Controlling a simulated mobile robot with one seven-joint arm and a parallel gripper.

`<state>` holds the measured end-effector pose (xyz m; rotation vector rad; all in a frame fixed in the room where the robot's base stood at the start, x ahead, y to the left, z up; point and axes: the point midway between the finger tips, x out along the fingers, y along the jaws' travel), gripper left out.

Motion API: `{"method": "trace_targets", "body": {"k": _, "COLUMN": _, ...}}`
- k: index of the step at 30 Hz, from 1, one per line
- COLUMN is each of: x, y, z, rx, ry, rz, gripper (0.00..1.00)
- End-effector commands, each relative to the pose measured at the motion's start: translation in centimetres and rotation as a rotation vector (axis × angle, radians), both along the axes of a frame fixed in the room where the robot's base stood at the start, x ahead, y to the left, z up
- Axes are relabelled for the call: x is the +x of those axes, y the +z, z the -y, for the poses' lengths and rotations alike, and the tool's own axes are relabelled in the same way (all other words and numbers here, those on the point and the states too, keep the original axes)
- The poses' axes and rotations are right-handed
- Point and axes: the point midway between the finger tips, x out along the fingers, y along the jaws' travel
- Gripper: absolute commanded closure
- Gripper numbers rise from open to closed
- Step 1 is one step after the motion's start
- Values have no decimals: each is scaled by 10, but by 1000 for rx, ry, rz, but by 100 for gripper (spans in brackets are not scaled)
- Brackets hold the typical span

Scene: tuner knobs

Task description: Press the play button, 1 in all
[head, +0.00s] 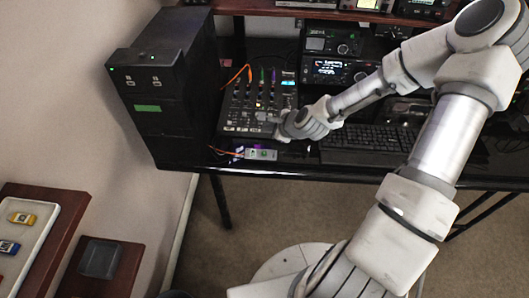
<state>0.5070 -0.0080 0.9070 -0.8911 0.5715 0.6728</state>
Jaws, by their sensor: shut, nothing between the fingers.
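My gripper (281,134) is at the left end of my white arm, over the front right corner of a black mixer-like panel (236,113) on the black desk. It looks shut and empty; its fingertips are small and partly hidden by the wrist, and I cannot tell whether they touch anything. A small grey device (262,154) with a green spot lies just in front of the panel, slightly below my gripper in the picture. No play button can be told apart for sure at this size.
A black tower case (150,108) stands left of the panel. A keyboard (365,138) lies to the right, with radios (338,70) behind. Orange wires (222,151) run near the grey device. A tray (38,218) with small coloured items is at lower left.

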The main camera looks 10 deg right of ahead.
Motion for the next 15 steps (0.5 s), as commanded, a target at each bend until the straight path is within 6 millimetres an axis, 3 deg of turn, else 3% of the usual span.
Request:
{"method": "trace_targets", "body": {"k": 8, "x": 0, "y": -3, "z": 0, "rx": -3, "ry": 2, "rz": 0, "gripper": 100}}
{"method": "trace_targets", "body": {"k": 15, "x": 0, "y": -22, "z": 0, "rx": -2, "ry": 3, "rz": -1, "gripper": 100}}
